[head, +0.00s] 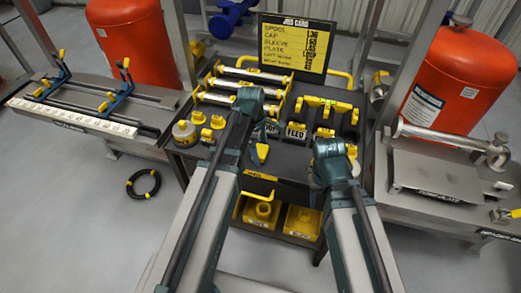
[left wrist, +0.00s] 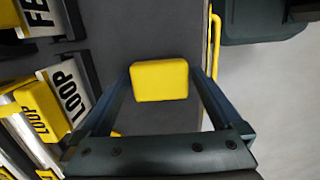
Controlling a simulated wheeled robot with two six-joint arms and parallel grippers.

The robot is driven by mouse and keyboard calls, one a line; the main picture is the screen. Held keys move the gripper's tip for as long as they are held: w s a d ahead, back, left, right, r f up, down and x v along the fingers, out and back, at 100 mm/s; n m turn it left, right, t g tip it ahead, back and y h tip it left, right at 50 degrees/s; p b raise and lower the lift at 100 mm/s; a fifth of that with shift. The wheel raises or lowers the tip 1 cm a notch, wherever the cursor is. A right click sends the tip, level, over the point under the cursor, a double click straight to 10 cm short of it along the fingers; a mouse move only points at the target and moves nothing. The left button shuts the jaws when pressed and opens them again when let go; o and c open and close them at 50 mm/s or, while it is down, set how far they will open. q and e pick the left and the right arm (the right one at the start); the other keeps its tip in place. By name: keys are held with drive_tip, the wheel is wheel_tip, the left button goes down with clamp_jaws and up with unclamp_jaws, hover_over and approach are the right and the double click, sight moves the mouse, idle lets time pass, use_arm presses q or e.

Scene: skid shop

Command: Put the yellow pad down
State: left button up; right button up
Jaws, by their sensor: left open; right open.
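The yellow pad (left wrist: 159,80) is a small rounded block, seen between the two fingertips of my left gripper (left wrist: 165,88) in the left wrist view. The fingers are spread, one on each side of it. In the head view a small yellow piece, apparently the pad (head: 262,151), shows beside the dark blue tips of my left gripper (head: 256,157), over the front of the dark cart top (head: 285,165). I cannot tell whether the pad touches the surface. My right gripper (head: 330,170) is over the cart's front right, its fingers mostly hidden by its own wrist.
Labelled blocks, FEED (head: 296,130) and LOOP (left wrist: 72,100), stand behind the pad. A yellow-framed rack (head: 240,84) and the job card board (head: 297,45) are further back. Benches flank the cart. Yellow bins (head: 301,221) sit below. Bare cart top surrounds the pad.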

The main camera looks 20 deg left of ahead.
use_arm(q)
wheel_tip(320, 180, up, 12)
drive_tip(key=a+p, duration=0.1)
drive_tip(key=p, duration=1)
drive_tip(key=s+d+m+y, duration=0.2)
drive_tip(key=s+d+m, duration=0.9)
drive_tip(key=m, duration=1)
drive_tip(key=s, duration=0.3)
drive_tip(key=shift+s+d+f+y, duration=0.15)
drive_tip(key=shift+d+f+y, duration=0.1)
drive_tip(key=shift+f+y, duration=0.05)
use_arm(e)
wheel_tip(320, 180, up, 11)
drive_tip(key=shift+r, duration=0.2)
